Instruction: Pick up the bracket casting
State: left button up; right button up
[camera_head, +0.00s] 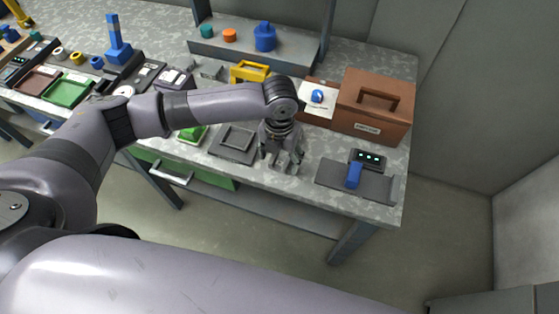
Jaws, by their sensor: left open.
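My left gripper (283,158) points down over the front of the speckled workbench (312,152), left of the dark plate with the blue-handled item. Its jaws are open. A small grey metal shape, likely the bracket casting (289,165), shows right at the fingertips. It is close in colour to the fingers, and I cannot tell whether it touches them. The gripper and wrist hide part of that spot. My right gripper is out of view.
A brown box (374,128) with a handle stands right behind the gripper. A dark plate (376,187) carries a blue-handled item (354,175). A grey square tray (233,143) lies left of the gripper. A yellow frame (249,71) and a shelf (290,57) stand behind.

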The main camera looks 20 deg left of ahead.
pick_arm(q)
jog(key=shift+c, duration=0.2)
jog(key=c, duration=1.2)
jog(key=shift+r, duration=0.15)
jog(key=shift+c, duration=0.2)
